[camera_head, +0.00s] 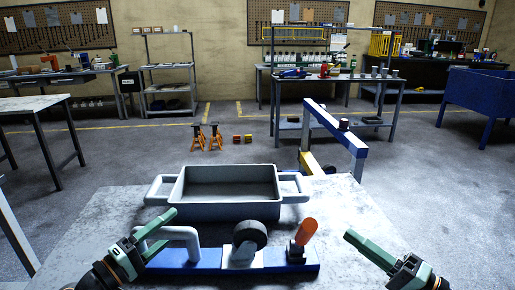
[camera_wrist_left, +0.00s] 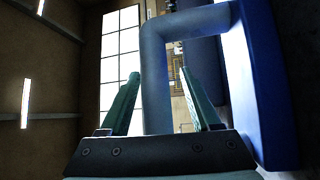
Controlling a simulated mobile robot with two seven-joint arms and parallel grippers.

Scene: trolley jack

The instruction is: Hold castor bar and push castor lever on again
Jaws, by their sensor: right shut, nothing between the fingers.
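The castor bar, a blue bar (camera_head: 190,259) with a bent grey handle (camera_head: 187,233) at its left end, lies on the worktable. A dark castor wheel (camera_head: 249,235) on a light bracket sits at its middle. The orange castor lever (camera_head: 307,232) leans up to the right at its right end. My left gripper (camera_head: 170,227) is open at the handle's left side. In the left wrist view, the handle (camera_wrist_left: 156,75) shows between and beyond the spread fingers (camera_wrist_left: 163,98); contact cannot be told. My right gripper (camera_head: 349,236) is shut and empty, right of the lever and apart from it.
A grey tray (camera_head: 230,211) with side handles stands just behind the bar. The worktable (camera_head: 345,205) is bare around the right gripper. A blue frame (camera_head: 330,127) stands beyond the table; orange jack stands (camera_head: 198,137) are on the floor.

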